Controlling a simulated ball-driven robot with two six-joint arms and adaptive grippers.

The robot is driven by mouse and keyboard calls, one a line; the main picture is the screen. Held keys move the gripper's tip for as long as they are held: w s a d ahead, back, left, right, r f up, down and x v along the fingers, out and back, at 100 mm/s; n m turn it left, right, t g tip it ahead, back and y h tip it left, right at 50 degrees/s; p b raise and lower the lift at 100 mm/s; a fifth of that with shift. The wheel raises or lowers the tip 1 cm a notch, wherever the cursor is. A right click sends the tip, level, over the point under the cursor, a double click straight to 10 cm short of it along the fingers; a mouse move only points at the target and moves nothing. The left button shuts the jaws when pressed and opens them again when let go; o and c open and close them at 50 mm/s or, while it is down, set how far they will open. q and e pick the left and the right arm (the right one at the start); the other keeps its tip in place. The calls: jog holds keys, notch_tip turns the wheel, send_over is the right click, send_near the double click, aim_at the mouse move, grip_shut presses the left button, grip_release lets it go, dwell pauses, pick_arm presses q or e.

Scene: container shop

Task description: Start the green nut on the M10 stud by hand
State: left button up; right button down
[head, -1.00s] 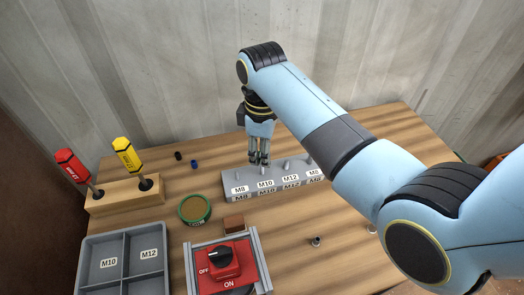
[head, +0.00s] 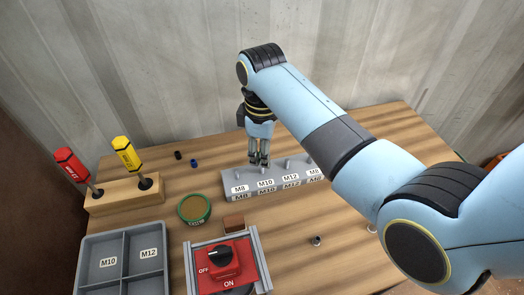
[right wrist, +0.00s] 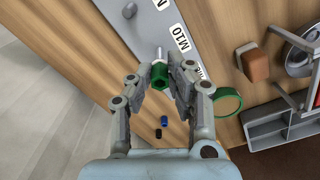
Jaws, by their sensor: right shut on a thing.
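The green nut (right wrist: 160,77) is between the fingers of my right gripper (right wrist: 163,88), which is shut on it. In the right wrist view the M10 stud (right wrist: 158,54) shows as a pale pin right beside the nut, on the side toward the M10 label. The nut is at the stud's free end; I cannot tell whether the threads have caught. In the head view my right gripper (head: 259,163) points down over the grey stud block (head: 228,181), behind the M10 label, and its fingers hide the nut. My left gripper is not in view.
Other studs stand on the block to the right. A green-rimmed round dish (head: 195,208), a brown block (head: 234,222), a red switch (head: 225,262) and a grey divided tray (head: 124,262) are in front. A black nut (head: 178,155) and a blue nut (head: 194,163) lie left of the block.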

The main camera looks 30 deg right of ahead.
jog(key=shift+f+b, duration=1)
jog(key=shift+f, duration=1)
jog(key=m, duration=0.3)
jog(key=shift+m, duration=0.4)
jog(key=m, duration=1.2)
jog(key=c, duration=1.2)
grip_release()
jog(key=shift+m, duration=0.3)
jog(key=shift+o, duration=0.2)
